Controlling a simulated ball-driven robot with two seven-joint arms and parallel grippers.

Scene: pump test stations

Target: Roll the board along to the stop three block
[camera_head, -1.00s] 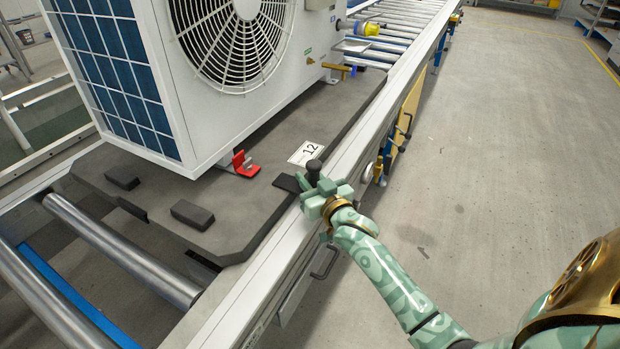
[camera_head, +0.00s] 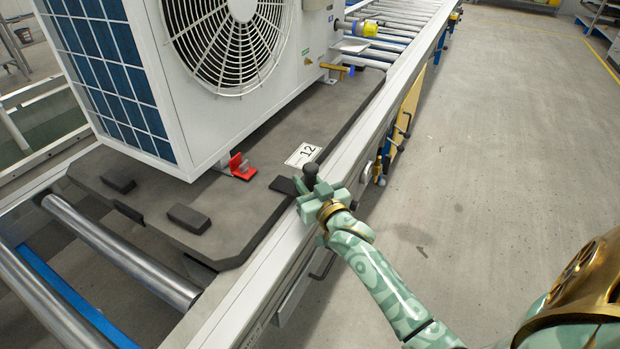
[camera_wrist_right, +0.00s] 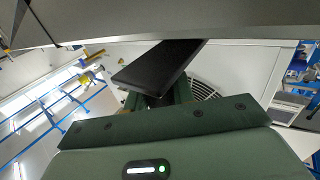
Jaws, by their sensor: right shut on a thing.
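The board (camera_head: 235,232) is a dark grey slab with cut corners, lying on the roller track. A white outdoor unit (camera_head: 295,75) with a round fan grille stands on it. A white label with 12 (camera_head: 303,155) lies near its right edge. A black handle (camera_head: 283,185) with an upright knob sticks out over the rail; it also shows in the right wrist view (camera_wrist_right: 160,65). My right gripper (camera_head: 318,194) is shut on this handle, at the rail's outer side. The fingers' contact is partly hidden. My left gripper is out of view. I cannot make out a stop three block.
Bare rollers (camera_head: 120,250) lie at the near end, and more rollers (camera_head: 410,18) run on beyond the unit. A white side rail (camera_head: 268,265) borders the track. A red clip (camera_head: 240,168) sits at the unit's foot. The concrete floor (camera_head: 480,160) on the right is clear.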

